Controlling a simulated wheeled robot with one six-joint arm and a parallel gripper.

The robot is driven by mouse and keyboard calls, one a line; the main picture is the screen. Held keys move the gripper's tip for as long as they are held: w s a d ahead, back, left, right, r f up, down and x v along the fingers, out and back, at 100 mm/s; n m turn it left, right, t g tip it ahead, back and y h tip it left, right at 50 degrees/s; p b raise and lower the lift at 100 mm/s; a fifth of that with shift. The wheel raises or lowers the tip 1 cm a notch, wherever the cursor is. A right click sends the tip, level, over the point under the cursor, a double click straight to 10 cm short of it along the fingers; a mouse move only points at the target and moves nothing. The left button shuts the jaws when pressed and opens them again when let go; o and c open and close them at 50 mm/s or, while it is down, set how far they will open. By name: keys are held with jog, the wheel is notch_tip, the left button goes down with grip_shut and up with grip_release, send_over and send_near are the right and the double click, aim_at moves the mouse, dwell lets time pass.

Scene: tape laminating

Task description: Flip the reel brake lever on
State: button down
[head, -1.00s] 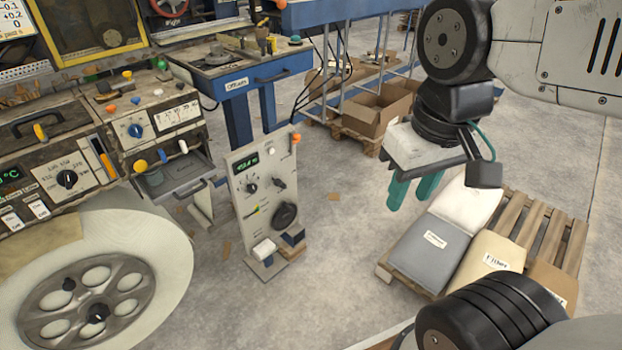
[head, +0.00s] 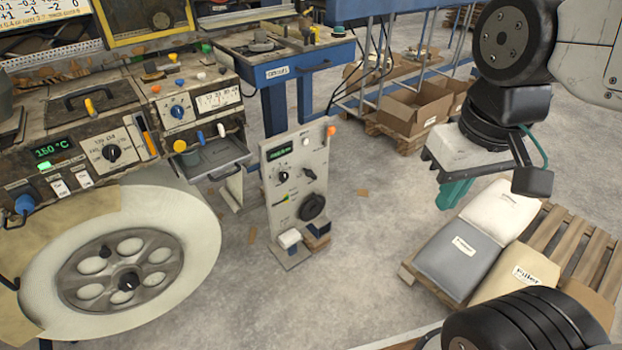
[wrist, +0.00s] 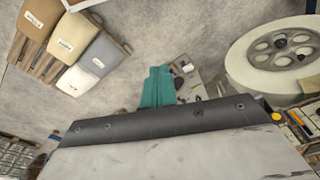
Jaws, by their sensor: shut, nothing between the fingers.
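The big pale reel (head: 195,238) stands at the left, with a grey spoked hub (head: 118,270). It also shows at the upper right of the wrist view (wrist: 244,68). No readable label tells me which of these is the reel brake lever. My gripper (head: 453,194) is shut and empty, in the air well right of the panel. Its teal fingers (wrist: 157,86) partly overlap the panel in the wrist view.
A pallet (head: 571,241) with several sacks lies below and right of my gripper. The machine's console (head: 70,125) and an open drawer (head: 216,160) are at the left. Cardboard boxes (head: 408,111) stand behind. Bare floor (head: 385,225) lies between panel and pallet.

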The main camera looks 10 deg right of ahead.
jog(key=w+a+f+n+g, duration=0.1)
jog(key=w+a+f+n, duration=0.1)
jog(key=w+f, duration=1.15)
jog(key=w+a+f+n+g, duration=0.1)
jog(key=w+a+f+n, duration=0.15)
jog(key=w+f, duration=1.1)
jog(key=w+a+f+n+t, duration=0.1)
jog(key=w+f+n+t, duration=0.25)
jog(key=f, duration=0.85)
jog(key=w+a+f+n+t, duration=0.1)
jog(key=w+f+n+t, duration=0.3)
jog(key=f, duration=0.8)
jog(key=w+a+f+n+t, duration=0.1)
jog(key=w+f+n+t, duration=0.3)
jog(key=f, duration=0.8)
jog(key=w+r+n+t+y, duration=0.1)
jog(key=w+r+n+t, duration=0.5)
jog(key=r, duration=0.5)
jog(key=n+t, duration=0.2)
jog(key=t, duration=0.1)
jog(key=shift+a+y, duration=0.15)
jog(key=shift+y, duration=0.25)
